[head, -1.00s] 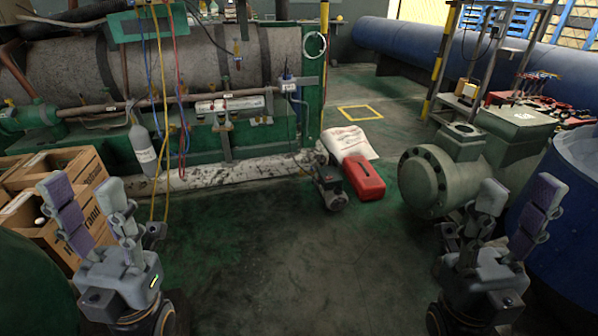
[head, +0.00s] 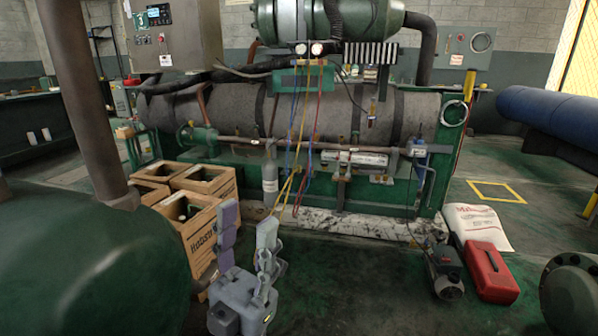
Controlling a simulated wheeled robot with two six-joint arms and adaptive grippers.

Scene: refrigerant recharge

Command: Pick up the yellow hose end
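The yellow hose (head: 301,125) hangs from the gauge manifold (head: 302,81) in front of the grey insulated vessel, beside a blue and a red hose (head: 318,110). Its lower part runs down past a small grey cylinder (head: 270,180) towards the floor. I cannot make out its end; the lowest part passes behind my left gripper. My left gripper (head: 248,220) is open and empty, fingers pointing up, in front of the hoses and lower left of them in the picture. I cannot tell the depth gap. My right gripper is not in view.
Wooden crates (head: 203,182) stand left of my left gripper. A large green tank (head: 90,260) fills the lower left. A red case (head: 491,272), a white sack (head: 478,224) and a small pump (head: 444,273) lie at right. The floor (head: 350,285) between is clear.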

